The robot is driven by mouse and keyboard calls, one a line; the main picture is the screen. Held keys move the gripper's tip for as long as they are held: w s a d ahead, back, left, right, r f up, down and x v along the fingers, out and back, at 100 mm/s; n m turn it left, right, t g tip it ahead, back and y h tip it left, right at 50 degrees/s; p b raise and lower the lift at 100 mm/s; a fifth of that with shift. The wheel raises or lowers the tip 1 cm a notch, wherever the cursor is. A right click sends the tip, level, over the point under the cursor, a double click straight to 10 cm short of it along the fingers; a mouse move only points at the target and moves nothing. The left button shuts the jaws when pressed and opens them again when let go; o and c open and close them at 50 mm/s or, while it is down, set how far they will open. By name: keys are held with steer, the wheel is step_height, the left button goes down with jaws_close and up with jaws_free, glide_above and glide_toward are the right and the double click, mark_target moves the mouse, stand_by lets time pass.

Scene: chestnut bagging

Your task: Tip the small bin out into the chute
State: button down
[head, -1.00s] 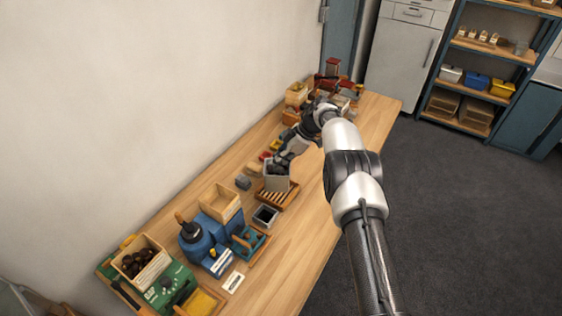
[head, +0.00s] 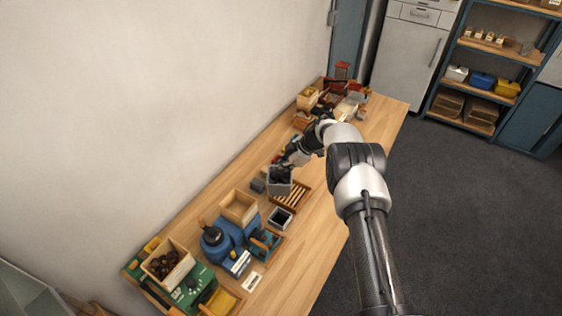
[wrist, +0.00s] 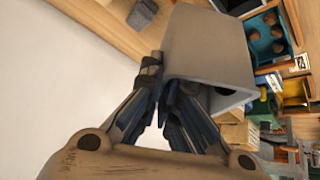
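The small grey bin (head: 278,188) is in my gripper (head: 290,165), with dark lumps showing at its mouth in the head view. It hangs by the left edge of a slatted wooden tray. In the wrist view, the fingers of my gripper (wrist: 170,97) are closed at the rim of the bin (wrist: 205,45), whose grey outer wall fills the upper middle; its contents are hidden there. I cannot tell for sure which thing is the chute. An open, empty-looking wooden box (head: 238,207) sits on a blue machine (head: 222,240), nearer than the bin.
The slatted wooden tray (head: 297,193) is beside the bin. A small dark-filled container (head: 281,218) stands in front of it. A green machine (head: 200,277) with a wooden box of brown chestnuts (head: 165,265) is at the near end. The wall runs along the left; clutter fills the far end.

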steer(key=shift+s+a+r+p, duration=0.1)
steer(key=shift+r+p, duration=0.05)
steer(key=shift+p, duration=0.8)
steer(key=t+p, duration=0.1)
steer(key=p, duration=0.2)
steer(key=shift+t, duration=0.3)
steer(key=shift+s+f+n+t+p, duration=0.1)
steer(key=shift+f+n+t+p, duration=0.3)
steer(key=shift+t+p, duration=0.1)
steer(key=shift+f+t+b, duration=0.45)
steer(key=shift+t+b, duration=0.15)
steer(key=shift+b, duration=0.1)
steer(key=shift+s+n+t+b, duration=0.15)
steer(key=shift+n+t+b, duration=0.15)
steer(key=shift+b, duration=0.95)
steer(key=shift+s+t+b, duration=0.1)
steer(key=shift+t+b, duration=0.2)
steer(key=shift+b, duration=0.65)
steer(key=t+b, duration=0.1)
steer(key=b, duration=0.6)
steer(key=s+n+t+b, duration=0.1)
steer(key=t+b, duration=0.1)
steer(key=b, duration=0.6)
steer(key=shift+s+n, duration=0.15)
steer(key=shift+n, duration=0.15)
steer(key=b, duration=0.1)
steer(key=t+b, duration=0.1)
steer(key=b, duration=0.1)
steer(key=shift+s+f, duration=0.1)
steer(key=shift+s, duration=0.15)
